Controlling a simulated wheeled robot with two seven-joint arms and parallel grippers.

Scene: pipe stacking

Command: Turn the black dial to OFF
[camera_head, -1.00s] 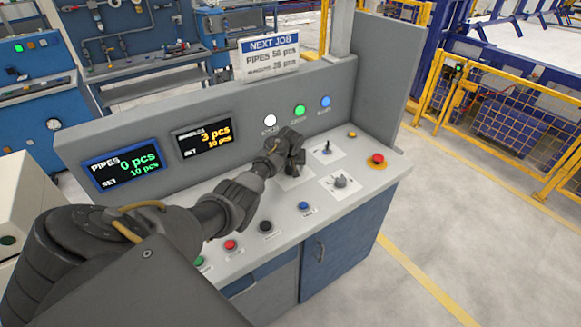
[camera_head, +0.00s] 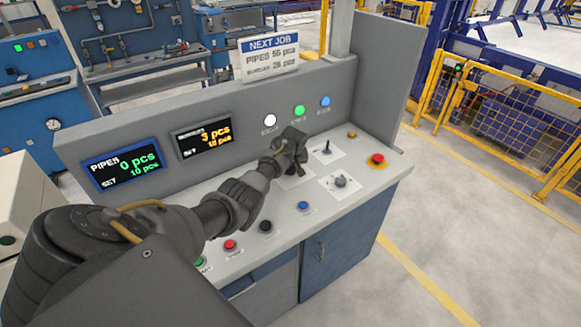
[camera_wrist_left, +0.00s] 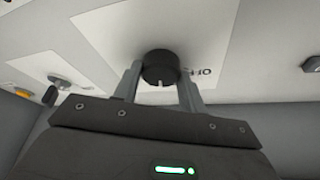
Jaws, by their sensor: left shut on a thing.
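The black dial (camera_wrist_left: 160,66) sits on a white label plate in the left wrist view. A white pointer mark on its side faces towards my gripper. The word OFF (camera_wrist_left: 201,72) is printed to the right of the dial, partly covered by a finger. My left gripper (camera_wrist_left: 160,76) is shut on the dial, one finger on each side. In the head view my left gripper (camera_head: 292,168) is over the sloping panel, and the dial is hidden behind it. My right gripper is not in view.
The grey console (camera_head: 235,195) has a lever switch (camera_head: 327,149), a grey knob (camera_head: 341,181) and a red stop button (camera_head: 377,158) right of my gripper. Several coloured push buttons line its front edge. Displays (camera_head: 122,165) and lamps (camera_head: 299,111) are on the upright back panel.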

